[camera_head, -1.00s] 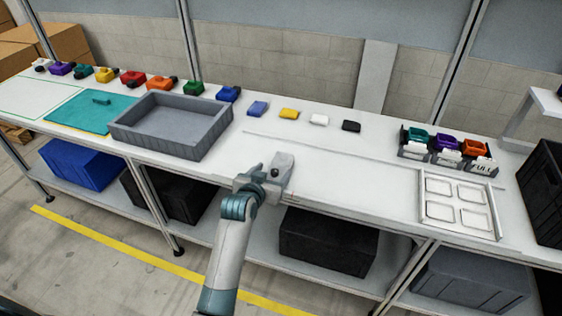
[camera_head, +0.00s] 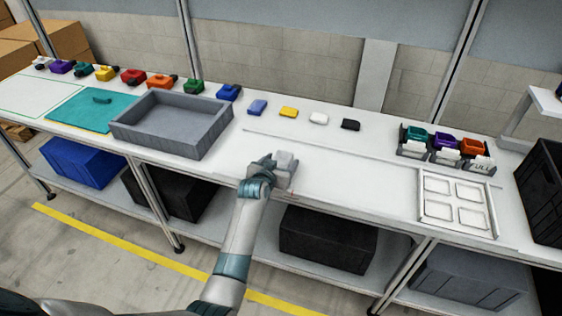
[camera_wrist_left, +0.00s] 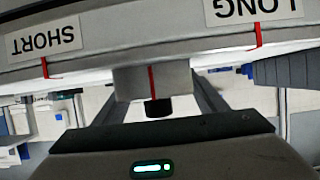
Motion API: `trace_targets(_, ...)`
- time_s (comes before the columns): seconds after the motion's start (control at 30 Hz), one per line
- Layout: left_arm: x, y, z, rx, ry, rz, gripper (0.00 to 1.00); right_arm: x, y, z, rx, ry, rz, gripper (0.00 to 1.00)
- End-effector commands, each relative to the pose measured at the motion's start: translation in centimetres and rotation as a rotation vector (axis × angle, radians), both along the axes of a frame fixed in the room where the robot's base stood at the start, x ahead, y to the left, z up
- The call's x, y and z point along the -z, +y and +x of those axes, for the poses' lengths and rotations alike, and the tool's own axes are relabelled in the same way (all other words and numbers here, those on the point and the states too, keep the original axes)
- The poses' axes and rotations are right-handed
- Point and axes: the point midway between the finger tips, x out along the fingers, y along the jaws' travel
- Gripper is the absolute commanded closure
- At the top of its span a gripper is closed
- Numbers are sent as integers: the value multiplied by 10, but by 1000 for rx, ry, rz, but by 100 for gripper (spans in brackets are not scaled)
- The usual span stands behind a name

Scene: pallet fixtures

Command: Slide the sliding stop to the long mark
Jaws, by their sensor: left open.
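The sliding stop (camera_head: 286,160) is a light grey block at the table's front edge. In the left wrist view the stop (camera_wrist_left: 178,80) has a red line and a black knob (camera_wrist_left: 157,108). Its red line lies between the red mark under the SHORT label (camera_wrist_left: 45,40) and the red mark under the LONG label (camera_wrist_left: 252,10), apart from both. My left gripper (camera_head: 272,172) is open at the stop, its dark fingers on either side of the knob. Whether they touch it I cannot tell. My right gripper is not in view.
A grey tray (camera_head: 215,132) stands left of the stop. Small coloured blocks lie along the back. A white four-pocket fixture (camera_head: 424,212) and a rack of coloured parts (camera_head: 413,150) are at right. The tabletop between stop and fixture (camera_head: 350,180) is clear.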

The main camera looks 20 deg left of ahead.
Motion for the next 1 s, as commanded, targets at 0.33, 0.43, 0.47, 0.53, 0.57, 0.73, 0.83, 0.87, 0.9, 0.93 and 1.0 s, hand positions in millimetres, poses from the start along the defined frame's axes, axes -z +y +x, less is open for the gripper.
trace_targets(0.33, 0, 0, 0, 0, 0, 0, 87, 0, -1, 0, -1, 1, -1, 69)
trace_targets(0.43, 0, 1, 0, 0, 0, 0, 93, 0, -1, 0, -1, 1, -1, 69)
trace_targets(0.47, 0, 2, 0, -1, 0, 1, 93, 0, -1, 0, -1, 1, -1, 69)
trace_targets(0.53, 0, 6, 0, -1, 0, 1, 93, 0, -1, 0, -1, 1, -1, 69)
trace_targets(0.57, 0, 8, 0, -1, 0, 1, 93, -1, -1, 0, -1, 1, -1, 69)
trace_targets(0.73, -1, 34, 1, -1, 0, 5, 93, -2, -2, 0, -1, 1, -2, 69)
trace_targets(0.83, 0, 51, 2, -1, 0, 6, 93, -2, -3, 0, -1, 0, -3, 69)
trace_targets(0.87, 0, 56, 2, -1, 0, 6, 93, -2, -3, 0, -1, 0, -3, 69)
trace_targets(0.9, 0, 61, 2, 0, 0, 4, 93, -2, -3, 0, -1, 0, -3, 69)
trace_targets(0.93, 0, 64, 2, 0, 0, 4, 93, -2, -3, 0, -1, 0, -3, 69)
trace_targets(1.0, 0, 69, 2, -1, 0, 3, 93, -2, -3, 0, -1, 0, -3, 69)
